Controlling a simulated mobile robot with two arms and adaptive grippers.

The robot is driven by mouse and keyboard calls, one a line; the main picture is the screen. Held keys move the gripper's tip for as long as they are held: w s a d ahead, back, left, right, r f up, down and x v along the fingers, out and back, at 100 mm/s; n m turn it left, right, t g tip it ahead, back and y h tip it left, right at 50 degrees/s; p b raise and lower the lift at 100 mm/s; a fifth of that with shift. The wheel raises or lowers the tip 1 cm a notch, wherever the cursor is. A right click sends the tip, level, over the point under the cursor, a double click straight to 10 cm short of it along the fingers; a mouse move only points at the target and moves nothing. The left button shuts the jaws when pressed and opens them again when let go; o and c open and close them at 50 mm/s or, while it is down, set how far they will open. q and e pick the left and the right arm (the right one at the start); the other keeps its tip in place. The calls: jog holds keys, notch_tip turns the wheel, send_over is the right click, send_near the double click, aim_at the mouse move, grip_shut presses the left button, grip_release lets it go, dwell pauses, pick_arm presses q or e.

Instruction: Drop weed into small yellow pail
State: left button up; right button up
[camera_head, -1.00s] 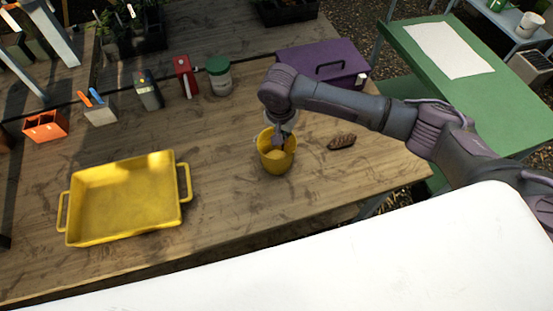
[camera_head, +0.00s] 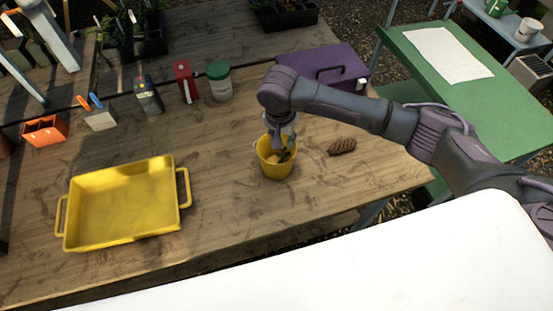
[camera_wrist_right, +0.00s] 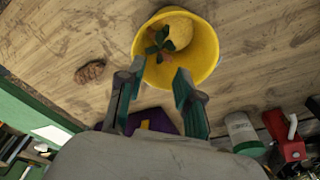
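The small yellow pail (camera_head: 277,172) stands upright on the wooden table. It also shows in the right wrist view (camera_wrist_right: 206,62). The weed, a small plant with green leaves and a reddish-brown part (camera_wrist_right: 160,42), is inside the pail's rim; its green shows in the head view (camera_head: 285,156). My right gripper (camera_wrist_right: 157,88) is open, its two fingers spread apart and empty at the pail's near rim in the wrist view. In the head view the right gripper (camera_head: 280,142) points down over the pail, its fingertips partly hidden. My left gripper is not in view.
A brown cone-like object (camera_head: 342,146) lies right of the pail. A purple box (camera_head: 310,62), a green-lidded jar (camera_head: 219,82) and a red container (camera_head: 185,82) stand behind. A yellow tray (camera_head: 125,205) is at left. Bare table lies between tray and pail.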

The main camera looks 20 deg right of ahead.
notch_tip(320, 180, up, 11)
jog(key=s+a, duration=0.1)
jog(key=shift+f, duration=0.2)
jog(key=shift+s, duration=0.1)
